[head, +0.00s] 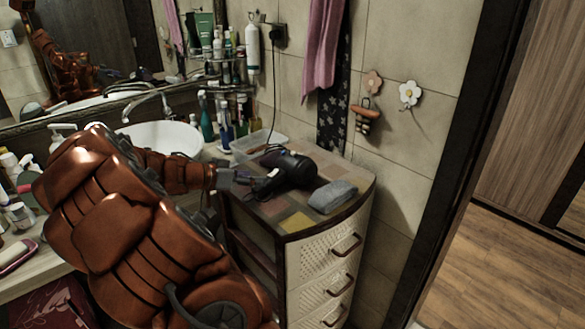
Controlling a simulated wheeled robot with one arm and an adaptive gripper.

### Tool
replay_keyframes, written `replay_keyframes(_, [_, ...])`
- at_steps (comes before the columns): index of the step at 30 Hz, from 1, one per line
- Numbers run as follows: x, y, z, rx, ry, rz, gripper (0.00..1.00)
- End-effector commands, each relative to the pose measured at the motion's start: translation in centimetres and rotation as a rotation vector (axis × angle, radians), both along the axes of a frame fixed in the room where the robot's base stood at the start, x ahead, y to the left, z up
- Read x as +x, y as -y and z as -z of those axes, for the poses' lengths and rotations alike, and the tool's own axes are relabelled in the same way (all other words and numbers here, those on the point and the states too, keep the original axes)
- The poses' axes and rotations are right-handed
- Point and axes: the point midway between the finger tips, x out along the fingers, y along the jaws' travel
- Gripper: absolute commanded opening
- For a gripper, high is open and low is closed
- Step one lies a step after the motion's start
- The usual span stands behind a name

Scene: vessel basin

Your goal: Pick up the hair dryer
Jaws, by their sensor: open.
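The hair dryer (290,171) is black and lies on the tiled top of a small drawer cabinet (304,218), with its cord running up to a wall socket. My gripper (254,183) is at the end of my orange arm, just left of the dryer and close over the cabinet top. It is open. Whether its fingers touch the dryer or stand around part of it is too small and dark to tell.
A folded grey cloth (333,196) lies right of the dryer, and a clear plastic box (258,143) stands behind it. A white basin (166,138) and several bottles (226,125) are at the back left. Open wooden floor (500,265) shows at right.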

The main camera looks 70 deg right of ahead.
Motion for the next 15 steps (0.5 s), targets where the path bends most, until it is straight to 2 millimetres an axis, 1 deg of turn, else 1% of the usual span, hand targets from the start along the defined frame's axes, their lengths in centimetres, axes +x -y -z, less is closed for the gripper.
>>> replay_keyframes(1, [0.1,0.8,0.2,-0.023,0.009,0.007,0.68])
replay_keyframes(3, [0.2,1.6,0.4,-0.048,0.023,0.013,0.68])
replay_keyframes(7, [0.2,2.5,0.6,-0.067,0.034,0.015,0.68])
replay_keyframes(15, [-1.1,4.3,1.4,-0.068,0.033,0.019,0.68])
